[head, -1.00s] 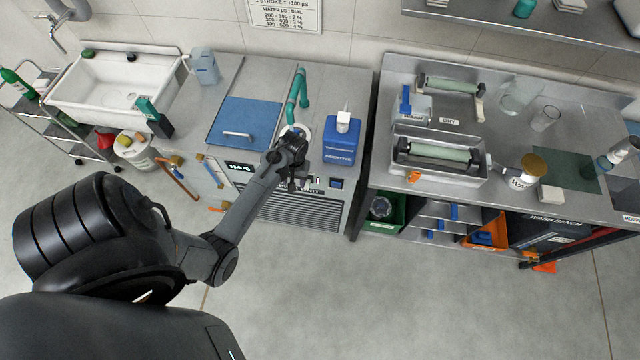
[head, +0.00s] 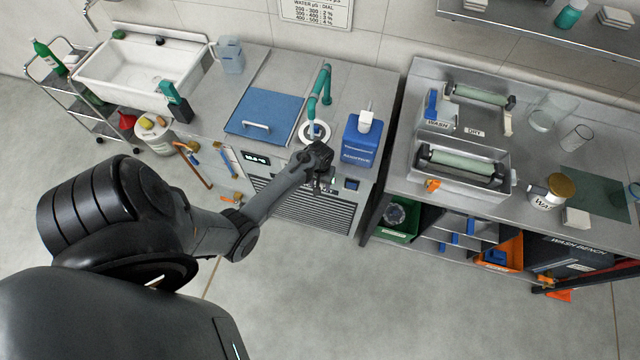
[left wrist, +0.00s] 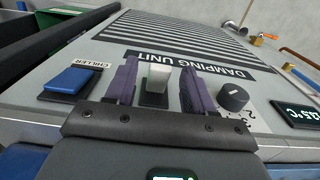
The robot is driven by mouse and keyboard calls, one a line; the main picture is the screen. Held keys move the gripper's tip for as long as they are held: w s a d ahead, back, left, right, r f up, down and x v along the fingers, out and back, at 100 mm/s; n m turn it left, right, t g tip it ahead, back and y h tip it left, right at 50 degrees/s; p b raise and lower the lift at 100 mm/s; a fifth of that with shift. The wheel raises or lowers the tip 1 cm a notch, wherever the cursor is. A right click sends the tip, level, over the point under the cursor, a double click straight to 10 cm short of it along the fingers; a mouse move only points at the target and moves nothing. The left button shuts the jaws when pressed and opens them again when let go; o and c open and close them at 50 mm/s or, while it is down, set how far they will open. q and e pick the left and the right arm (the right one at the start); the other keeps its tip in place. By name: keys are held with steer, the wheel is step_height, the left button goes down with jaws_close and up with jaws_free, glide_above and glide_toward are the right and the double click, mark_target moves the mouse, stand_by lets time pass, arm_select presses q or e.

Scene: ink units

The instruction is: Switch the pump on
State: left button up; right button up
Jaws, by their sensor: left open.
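The damping unit (head: 318,213) is a steel cabinet with a grille and a front control panel. In the head view my left gripper (head: 324,182) is at the panel and covers the switch. My right gripper is not in view.
A blue rocker labelled CHILLER (left wrist: 73,80) sits left of the fingers. A black dial (left wrist: 234,97) is close on the right, with a lit display (left wrist: 298,114) beyond. A blue additive container (head: 362,140) and a green pipe (head: 319,88) stand on top of the cabinet.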

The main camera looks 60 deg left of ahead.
arm_select(q)
steer(key=shift+f, duration=0.3)
jaws_close()
steer(key=shift+a+r+g+h+p, duration=0.15)
steer(key=shift+r+g+h+p, duration=0.05)
steer(key=shift+g+h+p, duration=0.15)
steer(key=shift+w, duration=0.15)
jaws_free()
